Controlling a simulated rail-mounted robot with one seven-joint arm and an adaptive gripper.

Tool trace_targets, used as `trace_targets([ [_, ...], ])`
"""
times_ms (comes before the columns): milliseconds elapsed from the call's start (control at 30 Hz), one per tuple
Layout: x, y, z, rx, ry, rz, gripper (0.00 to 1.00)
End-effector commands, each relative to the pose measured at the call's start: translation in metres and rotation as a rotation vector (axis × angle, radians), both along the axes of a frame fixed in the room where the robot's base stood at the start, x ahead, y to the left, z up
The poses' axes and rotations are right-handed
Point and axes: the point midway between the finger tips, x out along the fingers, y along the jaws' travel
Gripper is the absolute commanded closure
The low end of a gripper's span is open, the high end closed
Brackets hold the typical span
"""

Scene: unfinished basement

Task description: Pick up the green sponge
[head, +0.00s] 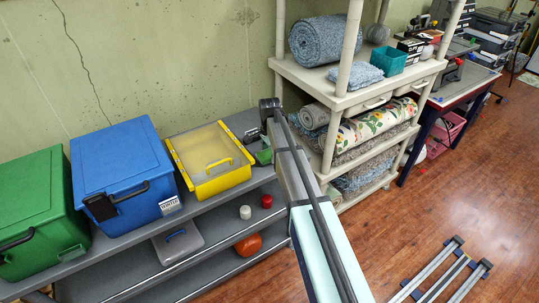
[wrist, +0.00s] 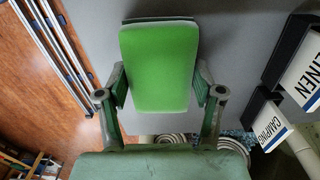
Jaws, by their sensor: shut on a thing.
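The green sponge (wrist: 158,65) is a bright green rectangular block in the wrist view. My gripper (wrist: 160,84) is shut on it, with one finger pressed against each long side. The grey shelf surface shows behind the sponge; I cannot tell whether the sponge touches it. In the head view, my gripper (head: 255,143) is at the right end of the grey shelf, mostly behind my arm. A small green patch shows there, probably the sponge.
The yellow box (head: 208,160), blue bin (head: 122,175) and green bin (head: 38,215) stand left of my gripper on the grey shelf (head: 232,188). A beige rack (head: 345,100) with rolled rugs stands close on the right. Open wooden floor (head: 430,200) lies at right.

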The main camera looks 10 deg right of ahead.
Motion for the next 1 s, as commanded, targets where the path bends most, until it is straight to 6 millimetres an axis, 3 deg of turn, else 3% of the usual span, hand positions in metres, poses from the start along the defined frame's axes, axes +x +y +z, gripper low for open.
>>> trace_targets([
  [267, 0.001, 0.000, 0.028, 0.000, -0.003, 0.000, 0.54],
  [700, 0.002, 0.000, 0.137, 0.000, -0.004, 0.000, 0.54],
  [1000, 0.001, 0.000, 0.187, 0.000, -0.002, 0.000, 0.54],
])
